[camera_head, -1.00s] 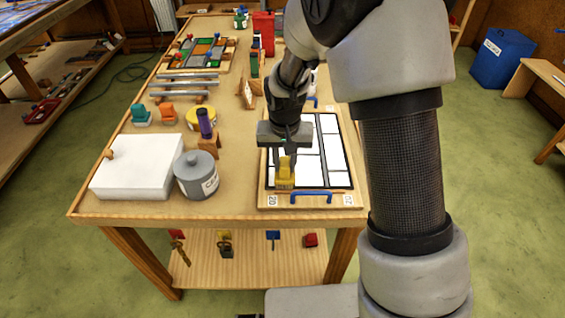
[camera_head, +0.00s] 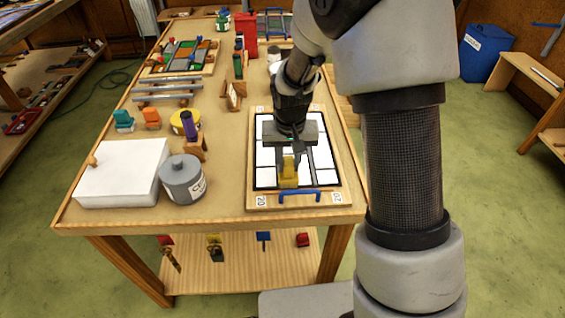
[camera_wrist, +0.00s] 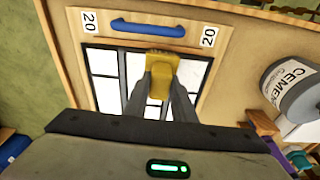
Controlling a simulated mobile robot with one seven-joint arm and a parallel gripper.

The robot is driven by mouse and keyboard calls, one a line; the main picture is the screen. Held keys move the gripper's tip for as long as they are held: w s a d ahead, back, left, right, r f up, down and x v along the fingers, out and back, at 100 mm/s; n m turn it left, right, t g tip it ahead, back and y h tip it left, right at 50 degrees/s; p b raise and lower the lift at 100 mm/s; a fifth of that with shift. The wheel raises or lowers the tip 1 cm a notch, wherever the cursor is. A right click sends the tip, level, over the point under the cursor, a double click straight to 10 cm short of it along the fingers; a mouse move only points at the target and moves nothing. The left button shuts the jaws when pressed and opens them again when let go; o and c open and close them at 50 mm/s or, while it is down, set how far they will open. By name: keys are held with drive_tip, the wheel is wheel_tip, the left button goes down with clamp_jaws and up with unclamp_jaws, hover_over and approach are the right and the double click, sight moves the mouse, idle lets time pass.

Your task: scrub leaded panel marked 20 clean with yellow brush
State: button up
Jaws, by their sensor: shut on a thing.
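The leaded panel (camera_head: 263,180) lies on a wooden board at the right front of the table, its panes white between dark lead lines. Labels reading 20 sit at the board's near corners, with a blue handle (camera_head: 300,195) between them. My gripper (camera_head: 290,160) is shut on the yellow brush (camera_head: 288,178) and holds it over the panel's near half. In the wrist view the brush (camera_wrist: 161,70) is between my fingers, above the panes (camera_wrist: 103,62). Whether its bristles touch the panel I cannot tell.
A grey cement tin (camera_head: 183,180) and a white box (camera_head: 122,175) stand to the left of the panel. Orange, teal and purple-handled items and grey bars (camera_head: 168,88) lie further back. A strip of bare tabletop lies between the tin and the board.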

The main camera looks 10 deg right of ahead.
drive_tip(key=shift+s+d+f, duration=0.1)
drive_tip(key=shift+d, duration=0.45)
drive_tip(key=shift+d, duration=0.1)
drive_tip(key=shift+d, duration=1.45)
drive_tip(key=shift+d, duration=0.1)
drive_tip(key=shift+d, duration=1.35)
drive_tip(key=shift+b, duration=0.3)
drive_tip(key=shift+s+d, duration=0.1)
drive_tip(key=shift+d, duration=1.45)
